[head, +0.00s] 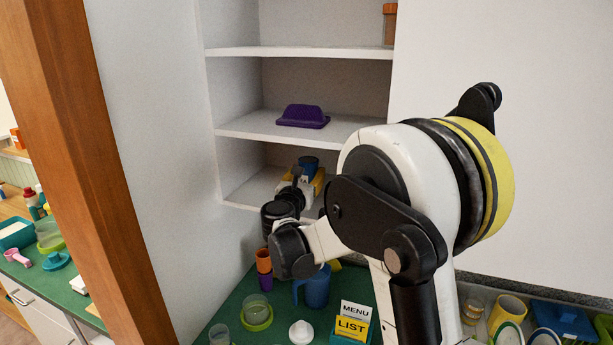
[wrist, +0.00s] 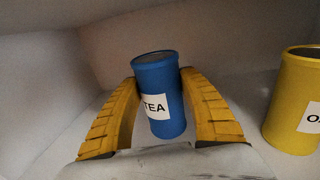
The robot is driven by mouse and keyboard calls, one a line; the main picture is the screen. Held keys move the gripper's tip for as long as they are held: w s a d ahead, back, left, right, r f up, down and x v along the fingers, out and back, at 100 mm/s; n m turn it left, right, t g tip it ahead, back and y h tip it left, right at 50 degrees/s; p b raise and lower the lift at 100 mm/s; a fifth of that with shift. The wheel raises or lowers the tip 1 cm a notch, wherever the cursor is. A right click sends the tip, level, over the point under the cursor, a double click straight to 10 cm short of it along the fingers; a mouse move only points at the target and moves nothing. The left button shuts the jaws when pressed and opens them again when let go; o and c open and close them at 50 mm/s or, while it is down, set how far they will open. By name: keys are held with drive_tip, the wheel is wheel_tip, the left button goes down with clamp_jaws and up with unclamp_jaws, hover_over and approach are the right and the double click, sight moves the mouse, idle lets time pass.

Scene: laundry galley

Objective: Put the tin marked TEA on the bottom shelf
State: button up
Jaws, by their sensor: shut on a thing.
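The blue tin marked TEA (wrist: 158,92) stands upright between the two yellow fingers of my gripper (wrist: 160,82), which is shut on it. In the head view the blue tin (head: 309,162) shows at the bottom shelf (head: 243,192) of the white wall unit, with my gripper (head: 307,178) reaching in from the front. My arm hides the right part of that shelf. I cannot tell whether the tin's base touches the shelf.
A yellow tin (wrist: 297,100), its label partly cut off, stands to the right in the wrist view. A purple covered dish (head: 303,116) sits on the shelf above. A blue jug (head: 316,290), cups and a MENU LIST box (head: 353,321) stand on the green counter below.

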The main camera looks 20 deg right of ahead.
drive_tip(key=shift+f+b, duration=0.55)
drive_tip(key=shift+f, duration=0.05)
idle(0.3)
drive_tip(key=o, duration=1.9)
drive_tip(key=shift+s, duration=0.1)
drive_tip(key=shift+b+v, duration=0.35)
drive_tip(key=shift+v, duration=6.65)
drive_tip(key=shift+r, duration=0.1)
